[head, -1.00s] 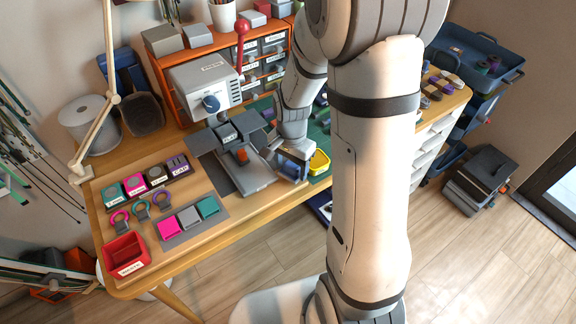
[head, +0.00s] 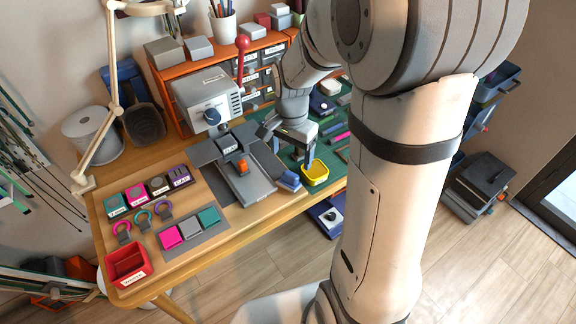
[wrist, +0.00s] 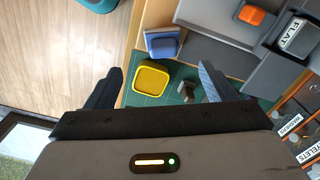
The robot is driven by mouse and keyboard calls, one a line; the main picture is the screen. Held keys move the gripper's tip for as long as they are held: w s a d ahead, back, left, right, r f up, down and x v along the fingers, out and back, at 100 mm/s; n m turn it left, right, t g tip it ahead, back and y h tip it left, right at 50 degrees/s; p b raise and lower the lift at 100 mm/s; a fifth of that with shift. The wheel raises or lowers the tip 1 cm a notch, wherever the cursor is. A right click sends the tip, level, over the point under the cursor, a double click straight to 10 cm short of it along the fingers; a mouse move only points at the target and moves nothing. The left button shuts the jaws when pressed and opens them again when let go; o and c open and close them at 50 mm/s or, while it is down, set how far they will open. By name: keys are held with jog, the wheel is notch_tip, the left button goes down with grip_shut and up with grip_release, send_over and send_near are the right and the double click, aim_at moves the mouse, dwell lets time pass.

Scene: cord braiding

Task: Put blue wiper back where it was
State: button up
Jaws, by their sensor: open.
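The blue wiper (head: 289,181) is a small blue block lying on the worktop at the right side of the grey press base (head: 250,187). It also shows in the wrist view (wrist: 162,46), just above the yellow tray (wrist: 150,79). My gripper (head: 297,145) is open and empty, above the green mat behind the wiper and close to the yellow tray. In the wrist view its two fingers (wrist: 157,82) stand wide apart on either side of the yellow tray, and the wiper lies beyond them, clear of both.
The press (head: 205,92) with its red-knobbed lever stands behind the base. The yellow tray (head: 315,173) sits at the mat's front edge. Colored blocks (head: 190,230), rings and a red bin (head: 127,265) are at the left. My arm hides part of the right side.

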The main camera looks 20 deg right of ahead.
jog(key=s+r+n+t, duration=0.2)
jog(key=s+r+n, duration=0.7)
jog(key=s, duration=0.4)
jog(key=shift+s+a+r+n, duration=0.15)
jog(key=shift+s+a+n, duration=0.2)
jog(key=shift+n, duration=0.15)
notch_tip(320, 180, up, 3)
jog(key=p, duration=0.3)
jog(key=shift+d+t, duration=0.1)
jog(key=shift+t, duration=0.2)
jog(key=shift+c, duration=0.6)
